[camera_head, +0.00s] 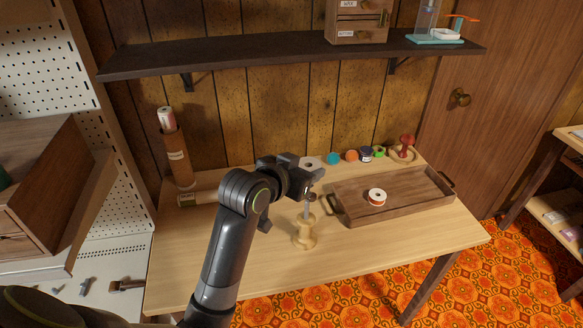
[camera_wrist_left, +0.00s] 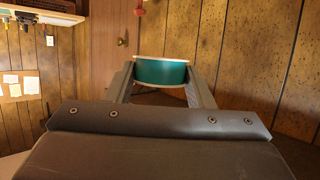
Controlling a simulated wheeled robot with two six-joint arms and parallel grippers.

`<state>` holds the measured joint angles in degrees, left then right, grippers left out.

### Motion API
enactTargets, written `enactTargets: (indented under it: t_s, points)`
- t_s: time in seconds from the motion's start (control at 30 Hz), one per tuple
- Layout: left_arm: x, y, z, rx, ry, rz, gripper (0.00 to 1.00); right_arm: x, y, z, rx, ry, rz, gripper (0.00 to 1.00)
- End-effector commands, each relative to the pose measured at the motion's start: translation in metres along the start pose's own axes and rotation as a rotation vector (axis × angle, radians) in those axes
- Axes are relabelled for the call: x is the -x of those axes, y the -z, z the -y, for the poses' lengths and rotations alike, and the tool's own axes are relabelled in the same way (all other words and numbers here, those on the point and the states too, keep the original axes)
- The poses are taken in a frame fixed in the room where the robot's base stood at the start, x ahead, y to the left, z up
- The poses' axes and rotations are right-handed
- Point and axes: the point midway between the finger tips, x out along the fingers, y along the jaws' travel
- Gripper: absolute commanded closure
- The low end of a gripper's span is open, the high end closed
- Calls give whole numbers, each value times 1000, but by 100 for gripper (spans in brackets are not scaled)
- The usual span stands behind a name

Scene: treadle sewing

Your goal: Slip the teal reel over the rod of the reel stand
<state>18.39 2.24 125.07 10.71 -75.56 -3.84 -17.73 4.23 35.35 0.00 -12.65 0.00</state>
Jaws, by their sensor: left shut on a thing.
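My left gripper (camera_head: 316,170) is shut on the teal reel, which shows clearly in the left wrist view (camera_wrist_left: 162,72) as a teal band with pale flanges between the two fingers. In the head view the fingers hide most of it; a pale disc with a dark centre (camera_head: 312,162) at the fingertips seems to be its upper flange. The rod's top is close to the gripper and partly hard to make out. My right gripper is not in view.
Several coloured reels (camera_head: 352,156) and a red pincushion (camera_head: 407,141) line the back edge. A dark shelf (camera_head: 270,55) hangs above. The table front is clear.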

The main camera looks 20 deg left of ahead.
Motion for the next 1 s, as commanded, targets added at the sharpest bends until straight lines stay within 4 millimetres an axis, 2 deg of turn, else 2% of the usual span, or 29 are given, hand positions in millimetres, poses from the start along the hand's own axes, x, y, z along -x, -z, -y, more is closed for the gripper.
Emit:
enactTargets:
  t_s: [0.03, 0.1, 0.3, 0.5, 1.0]
  points:
    - [-6, 2, 0, -9, -31, 13, 74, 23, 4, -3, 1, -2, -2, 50]
    - [-17, -7, 0, -24, -68, 12, 74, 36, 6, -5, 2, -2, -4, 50]
    - [-33, -31, 4, -44, -110, 4, 74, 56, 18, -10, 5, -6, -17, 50]
    - [-37, -42, 7, -48, -114, -1, 74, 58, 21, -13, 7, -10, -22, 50]
    - [-35, -41, 7, -45, -111, -2, 74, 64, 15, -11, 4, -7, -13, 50]
